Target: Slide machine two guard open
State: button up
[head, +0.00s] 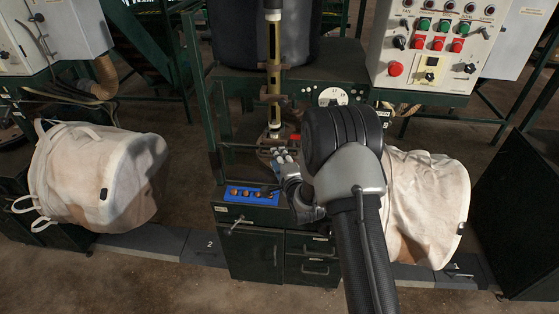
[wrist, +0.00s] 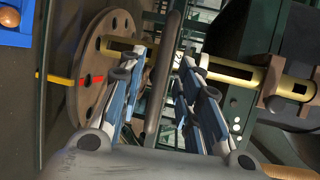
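In the head view my gripper (head: 283,160) is above the blue panel, in front of the yellow tube. My arm hides the machine's right side there.
White bulk bags hang left (head: 105,180) and right (head: 437,200). A control box (head: 430,45) is at upper right.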

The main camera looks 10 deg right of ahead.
grip_shut()
dwell(0.3)
dwell(0.5)
